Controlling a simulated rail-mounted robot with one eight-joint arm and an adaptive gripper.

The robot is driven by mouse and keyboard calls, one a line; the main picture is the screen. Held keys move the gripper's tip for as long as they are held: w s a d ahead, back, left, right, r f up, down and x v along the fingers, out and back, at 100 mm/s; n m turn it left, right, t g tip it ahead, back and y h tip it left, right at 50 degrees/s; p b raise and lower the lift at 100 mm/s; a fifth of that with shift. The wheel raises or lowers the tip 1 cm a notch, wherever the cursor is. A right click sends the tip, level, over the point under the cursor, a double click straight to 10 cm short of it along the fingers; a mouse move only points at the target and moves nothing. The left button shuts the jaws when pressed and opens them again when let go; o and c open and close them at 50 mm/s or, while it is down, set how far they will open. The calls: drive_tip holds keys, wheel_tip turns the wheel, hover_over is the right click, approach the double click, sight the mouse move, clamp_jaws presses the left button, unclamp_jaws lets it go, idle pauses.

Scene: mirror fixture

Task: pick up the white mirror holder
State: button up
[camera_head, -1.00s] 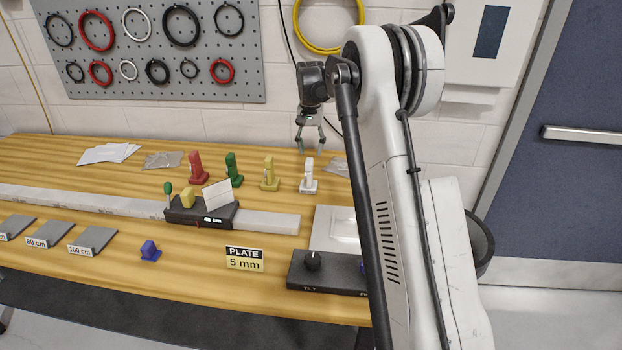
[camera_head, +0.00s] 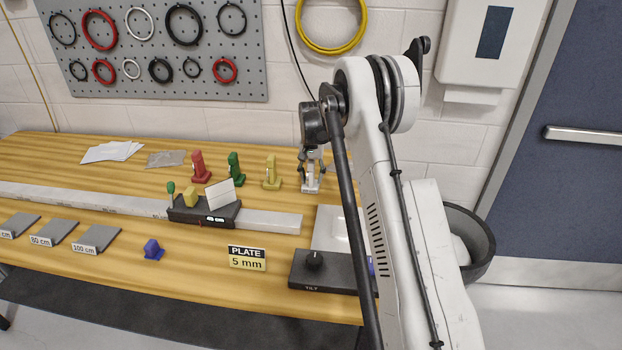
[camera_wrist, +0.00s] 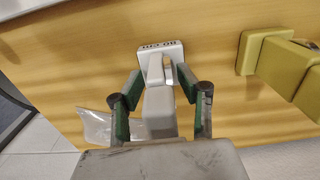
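The white mirror holder (camera_head: 311,187) stands upright on the wooden bench (camera_head: 90,270), at the right end of a row of holders. My gripper (camera_head: 312,166) points down over it and hides its upper part in the head view. In the wrist view the white holder (camera_wrist: 160,112) lies between the two green-padded fingers of my gripper (camera_wrist: 160,82), one on each side. The fingers look spread, with narrow gaps beside the holder; firm contact is not visible. The holder's base rests on the bench.
A yellow holder (camera_head: 271,174) stands close to the left of the white one, then green (camera_head: 235,169) and red (camera_head: 199,166) ones. A grey rail (camera_head: 270,221) and a black tilt box (camera_head: 315,271) lie nearer the front. The wall is close behind.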

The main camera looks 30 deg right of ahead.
drive_tip(key=shift+f, duration=0.35)
clamp_jaws()
drive_tip(key=shift+r, duration=0.15)
